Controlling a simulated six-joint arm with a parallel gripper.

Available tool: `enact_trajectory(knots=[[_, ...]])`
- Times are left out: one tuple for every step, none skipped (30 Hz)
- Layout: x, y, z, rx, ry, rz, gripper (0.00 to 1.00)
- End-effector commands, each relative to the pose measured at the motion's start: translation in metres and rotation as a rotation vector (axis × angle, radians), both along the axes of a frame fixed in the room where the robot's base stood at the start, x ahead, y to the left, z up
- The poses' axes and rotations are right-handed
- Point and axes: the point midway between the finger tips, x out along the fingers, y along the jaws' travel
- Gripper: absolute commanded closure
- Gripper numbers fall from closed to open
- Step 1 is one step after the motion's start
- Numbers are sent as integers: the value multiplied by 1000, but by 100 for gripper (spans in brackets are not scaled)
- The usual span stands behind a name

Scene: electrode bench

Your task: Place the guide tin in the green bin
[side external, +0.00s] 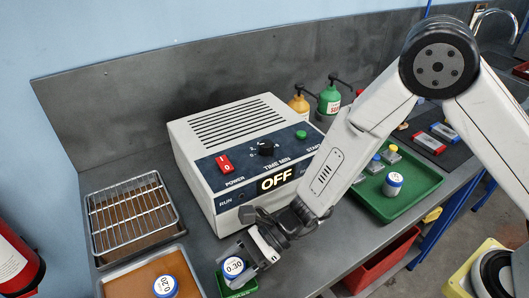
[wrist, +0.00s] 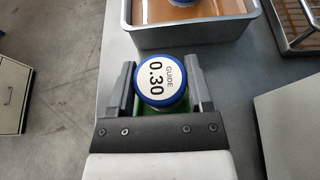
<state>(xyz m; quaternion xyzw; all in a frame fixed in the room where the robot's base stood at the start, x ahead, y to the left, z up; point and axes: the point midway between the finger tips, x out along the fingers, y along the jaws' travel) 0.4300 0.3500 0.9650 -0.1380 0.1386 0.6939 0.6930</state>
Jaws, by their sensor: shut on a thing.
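The guide tin (side external: 233,267) has a blue rim and a white lid reading 0.30. The word GUIDE shows on its lid (wrist: 160,80) in the wrist view. My gripper (side external: 252,258) is shut on it, with one finger on each side, and the tin is upright. The small green bin (side external: 238,291) is directly beneath the tin at the bench's front edge, partly hidden by tin and gripper. A little green also shows below the tin in the wrist view. I cannot tell how far the tin is above or inside the bin.
A tray with brown liquid (side external: 140,276) holds another tin (side external: 166,287), labelled 0.20, to the left. A wire rack (side external: 130,212) lies behind it. The control box (side external: 250,150) reading OFF stands close behind my gripper. A green tray (side external: 415,190) with a tin is right.

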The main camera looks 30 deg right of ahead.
Motion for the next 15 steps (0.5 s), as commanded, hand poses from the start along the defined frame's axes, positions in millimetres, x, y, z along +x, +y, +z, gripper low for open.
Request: enact_trajectory(knots=[[0,0,-4,0,1,0,100],[0,0,-6,0,1,0,100],[0,0,-8,0,1,-1,100],[0,0,-9,0,1,-1,100],[0,0,-9,0,1,-1,100],[0,0,-10,1,0,-1,100],[0,0,-10,1,0,-1,100],[0,0,-10,1,0,-1,100],[0,0,-9,1,0,-1,100],[0,0,-9,1,0,-1,100],[0,0,-9,1,0,-1,100],[0,0,-9,1,0,-1,100],[0,0,-10,1,0,-1,100],[0,0,-10,1,0,-1,100],[0,0,-11,1,0,-1,100]])
